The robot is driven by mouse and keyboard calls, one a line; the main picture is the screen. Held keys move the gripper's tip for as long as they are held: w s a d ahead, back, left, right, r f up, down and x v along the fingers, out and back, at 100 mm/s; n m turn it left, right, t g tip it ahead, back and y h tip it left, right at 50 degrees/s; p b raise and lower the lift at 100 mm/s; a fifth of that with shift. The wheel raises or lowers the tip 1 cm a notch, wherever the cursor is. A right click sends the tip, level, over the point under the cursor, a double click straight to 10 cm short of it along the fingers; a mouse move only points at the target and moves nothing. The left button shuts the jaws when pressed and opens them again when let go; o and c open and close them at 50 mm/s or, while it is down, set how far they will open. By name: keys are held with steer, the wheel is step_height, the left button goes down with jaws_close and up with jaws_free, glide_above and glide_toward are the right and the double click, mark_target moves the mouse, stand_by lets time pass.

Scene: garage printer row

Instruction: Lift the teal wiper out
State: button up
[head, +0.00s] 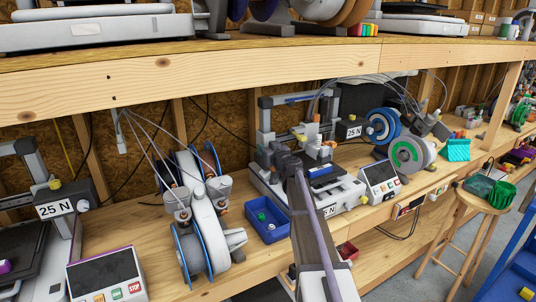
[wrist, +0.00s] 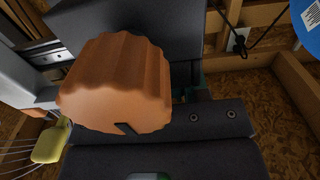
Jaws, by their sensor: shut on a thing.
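My gripper (head: 274,152) is at the left side of the middle printer, with its fingertips too small and dark to make out in the head view. In the wrist view, a large ribbed orange knob (wrist: 118,85) fills the left middle, in front of dark grey blocks. A thin teal sliver (wrist: 205,76) shows just right of the knob, between the dark parts; it looks like part of the teal wiper. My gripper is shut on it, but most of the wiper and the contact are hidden. I cannot make out the wiper in the head view.
The middle printer's bed (head: 322,171) and a control box (head: 380,180) are close to my arm. A blue bin (head: 266,228) and spools (head: 205,225) stand to the left. A wooden shelf beam (head: 160,78) runs above. A yellow part (wrist: 49,146) hangs lower left in the wrist view.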

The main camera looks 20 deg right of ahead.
step_height(320, 180, up, 7)
steer(key=p, duration=0.7)
